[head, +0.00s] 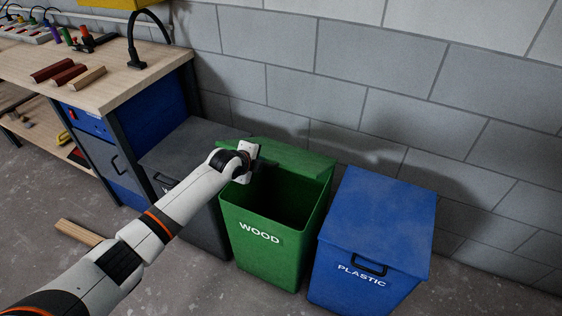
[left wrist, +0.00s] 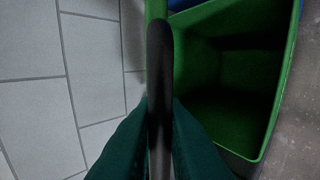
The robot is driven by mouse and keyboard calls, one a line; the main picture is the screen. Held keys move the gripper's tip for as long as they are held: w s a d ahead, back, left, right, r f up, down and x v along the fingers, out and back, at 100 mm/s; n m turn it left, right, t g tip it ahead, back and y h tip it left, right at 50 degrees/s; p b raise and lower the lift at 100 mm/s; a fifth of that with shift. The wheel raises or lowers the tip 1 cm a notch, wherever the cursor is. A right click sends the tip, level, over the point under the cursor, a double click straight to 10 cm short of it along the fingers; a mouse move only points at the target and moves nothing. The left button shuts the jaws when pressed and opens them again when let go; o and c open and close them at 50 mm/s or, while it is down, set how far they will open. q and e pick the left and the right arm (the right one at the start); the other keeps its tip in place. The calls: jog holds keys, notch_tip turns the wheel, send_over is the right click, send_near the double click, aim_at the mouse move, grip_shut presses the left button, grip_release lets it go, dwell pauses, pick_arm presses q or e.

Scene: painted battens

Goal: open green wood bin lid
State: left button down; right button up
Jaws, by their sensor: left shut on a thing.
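The green wood bin (head: 262,238) stands between two other bins, with "WOOD" on its front. Its green lid (head: 300,158) is tilted up at the back near the wall, and the dark inside of the bin shows. My left gripper (head: 260,168) is at the lid's edge above the bin's back left. In the left wrist view, my left gripper (left wrist: 160,125) is shut on the black lid handle (left wrist: 160,55), a dark bar running up the middle. The open green bin (left wrist: 285,90) lies to the right of it there. My right gripper is in neither view.
A blue plastic bin (head: 380,220) with a shut lid stands close on the right. A dark grey bin (head: 185,145) stands on the left, partly behind my arm. A workbench (head: 120,75) is at the upper left; a wooden batten (head: 78,232) lies on the floor. A block wall (head: 400,110) stands behind.

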pick_arm(q)
jog(key=shift+g, duration=0.8)
jog(key=shift+w+d+r, duration=0.3)
jog(key=shift+w+r, duration=0.5)
jog(key=shift+r, duration=0.2)
jog(key=shift+w+d+r, duration=0.35)
jog(key=shift+w+r, duration=0.45)
jog(key=shift+r, duration=0.2)
jog(key=shift+w+d+r, duration=0.3)
jog(key=shift+w+r, duration=0.5)
jog(key=shift+r, duration=0.2)
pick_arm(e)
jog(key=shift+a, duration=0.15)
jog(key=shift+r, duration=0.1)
